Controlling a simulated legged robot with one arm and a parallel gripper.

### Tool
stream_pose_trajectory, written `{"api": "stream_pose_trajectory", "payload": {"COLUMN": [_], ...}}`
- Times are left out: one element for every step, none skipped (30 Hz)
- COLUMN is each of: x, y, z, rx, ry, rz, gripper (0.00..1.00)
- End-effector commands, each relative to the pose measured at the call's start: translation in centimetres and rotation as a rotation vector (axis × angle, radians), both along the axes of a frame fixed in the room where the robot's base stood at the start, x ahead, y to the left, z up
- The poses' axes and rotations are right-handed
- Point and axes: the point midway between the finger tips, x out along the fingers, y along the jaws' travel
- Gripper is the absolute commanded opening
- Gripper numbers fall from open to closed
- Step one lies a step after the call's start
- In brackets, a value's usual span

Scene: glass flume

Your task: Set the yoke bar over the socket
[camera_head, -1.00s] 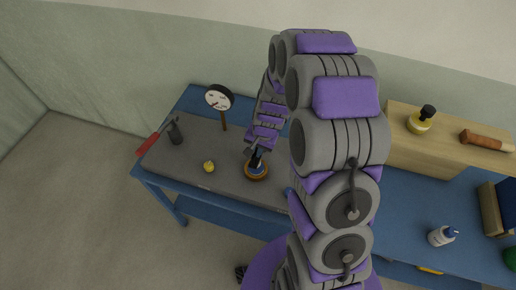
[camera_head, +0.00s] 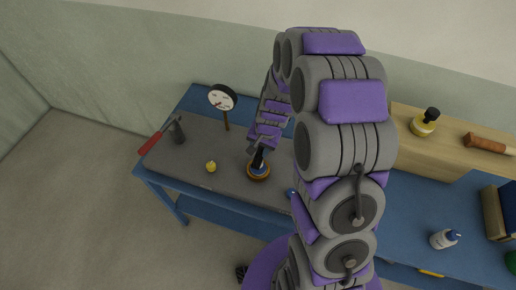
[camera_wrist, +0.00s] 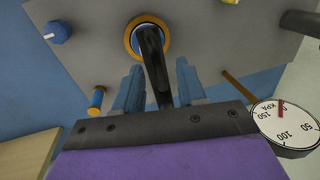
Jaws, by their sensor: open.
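A dark bar, which I take for the yoke bar (camera_wrist: 153,62), stands at the orange-rimmed round socket (camera_wrist: 131,29) in the wrist view. Its far end lies over the ring's blue-grey middle; I cannot tell whether it is seated. In the head view the bar (camera_head: 258,158) rises from the ring (camera_head: 258,176) on the grey panel. My gripper (camera_wrist: 160,82) is open, with one blue-grey finger on each side of the bar, apart from it in the wrist view. In the head view my gripper is directly above the socket, its fingers hard to make out.
The grey panel (camera_head: 190,168) lies on a blue table. It carries a gauge on a post (camera_head: 222,97), a red-handled lever (camera_head: 150,144) and a yellow knob (camera_head: 211,167). A wooden shelf (camera_head: 440,155) stands right.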

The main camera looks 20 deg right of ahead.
Motion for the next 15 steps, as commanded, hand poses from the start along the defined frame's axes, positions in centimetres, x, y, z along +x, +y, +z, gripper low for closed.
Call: {"api": "stream_pose_trajectory", "payload": {"x": [0.0, -0.1, -0.1, -0.2, -0.2, -0.3, -0.4, -0.5, -0.5, -0.5, -0.6, -0.8, -0.8, -0.8, -0.9], "y": [-0.2, -0.2, -0.3, -0.4, -0.5, -0.6, -0.7, -0.8, -0.9, -1.0, -1.1, -1.3, -1.3, -1.5, -1.6], "z": [0.8, 1.3, 1.9, 2.5, 3.0, 3.8, 4.3, 4.9, 5.8, 6.4, 6.9, 7.7, 8.3, 9.0, 9.9], "rx": [-0.001, -0.001, -0.001, -0.002, -0.001, -0.001, -0.001, -0.001, -0.001, -0.001, -0.002, -0.002, -0.001, -0.003, -0.003], "ry": [-0.004, -0.004, -0.005, -0.006, -0.007, -0.007, -0.005, -0.004, -0.007, -0.007, -0.007, -0.005, -0.004, -0.005, -0.008], "rz": [-0.001, -0.001, -0.001, -0.001, -0.001, -0.001, -0.001, -0.001, 0.000, -0.001, -0.001, -0.001, -0.002, -0.001, -0.002], "gripper": [0.40, 0.40, 0.40, 0.40, 0.40, 0.40, 0.40, 0.40, 0.40, 0.40, 0.40, 0.40, 0.40, 0.40, 0.40]}}
